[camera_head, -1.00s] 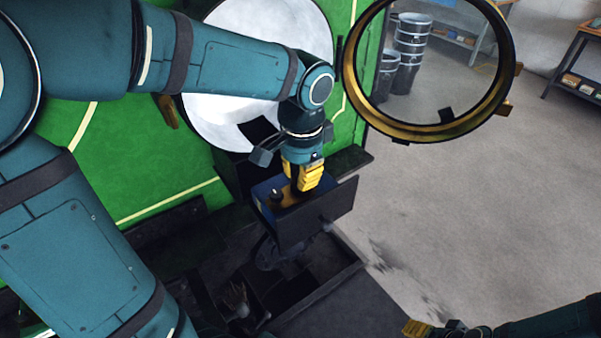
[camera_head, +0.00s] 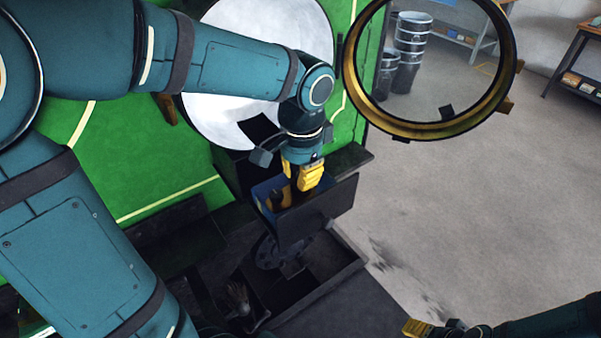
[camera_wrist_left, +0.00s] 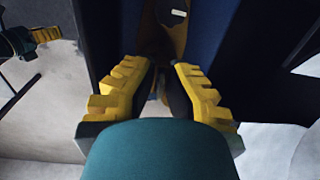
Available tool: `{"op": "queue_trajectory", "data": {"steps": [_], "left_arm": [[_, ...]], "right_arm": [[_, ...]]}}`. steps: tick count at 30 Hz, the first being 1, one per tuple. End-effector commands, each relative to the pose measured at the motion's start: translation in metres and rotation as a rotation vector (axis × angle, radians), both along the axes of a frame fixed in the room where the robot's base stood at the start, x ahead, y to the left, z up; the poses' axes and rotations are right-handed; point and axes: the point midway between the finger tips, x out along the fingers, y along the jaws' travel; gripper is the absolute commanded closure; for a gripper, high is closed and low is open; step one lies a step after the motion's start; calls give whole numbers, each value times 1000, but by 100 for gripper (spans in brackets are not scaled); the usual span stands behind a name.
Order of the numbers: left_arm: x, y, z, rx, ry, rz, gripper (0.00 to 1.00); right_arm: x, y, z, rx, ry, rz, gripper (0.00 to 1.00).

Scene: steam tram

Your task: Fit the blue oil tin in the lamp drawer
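The blue oil tin (camera_head: 265,190) sits low inside the dark lamp drawer (camera_head: 322,212), which stands out from the green tram front. The tin shows a brownish-gold patch, and part of it is hidden by the drawer front and my gripper. My left gripper (camera_head: 303,186) is just above the tin, pointing down. In the left wrist view, its yellow fingers (camera_wrist_left: 162,75) stand apart, with blue surfaces (camera_wrist_left: 209,32) and a brown strip (camera_wrist_left: 165,38) beyond them. My right gripper (camera_head: 425,327) is at the bottom right, apart from the drawer; its opening is unclear.
A brass-rimmed round lamp door (camera_head: 425,128) stands open to the right of the drawer. A dark open compartment (camera_head: 300,285) lies below the drawer. Grey floor (camera_head: 470,210) is clear at right, with metal drums (camera_head: 410,50) farther back.

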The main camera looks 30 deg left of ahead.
Motion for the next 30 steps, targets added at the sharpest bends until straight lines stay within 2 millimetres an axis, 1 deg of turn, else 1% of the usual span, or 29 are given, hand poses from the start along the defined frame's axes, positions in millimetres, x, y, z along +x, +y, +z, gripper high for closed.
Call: {"op": "queue_trajectory", "data": {"steps": [1, 2, 10, 14, 17, 24, 30], "left_arm": [[0, 0, 1, 0, -2, 0, 71], [0, 0, 1, 0, -2, 0, 61], [0, 0, 0, -1, 1, 0, 61], [0, 0, 5, 0, -2, 0, 61], [1, -1, 17, -1, -4, 0, 61], [0, -2, 66, 0, -5, 1, 61], [-1, -4, 101, -1, -4, -1, 61]], "right_arm": [[0, 0, 0, 0, 0, 0, 38], [0, 0, 0, 0, 0, 0, 38], [0, 0, 0, 0, 0, 0, 38], [0, 0, 0, 0, 0, 0, 38], [0, 0, 0, 0, 0, 0, 38], [0, 0, 0, 0, 0, 0, 38], [0, 0, 0, 0, 0, 0, 38]]}}
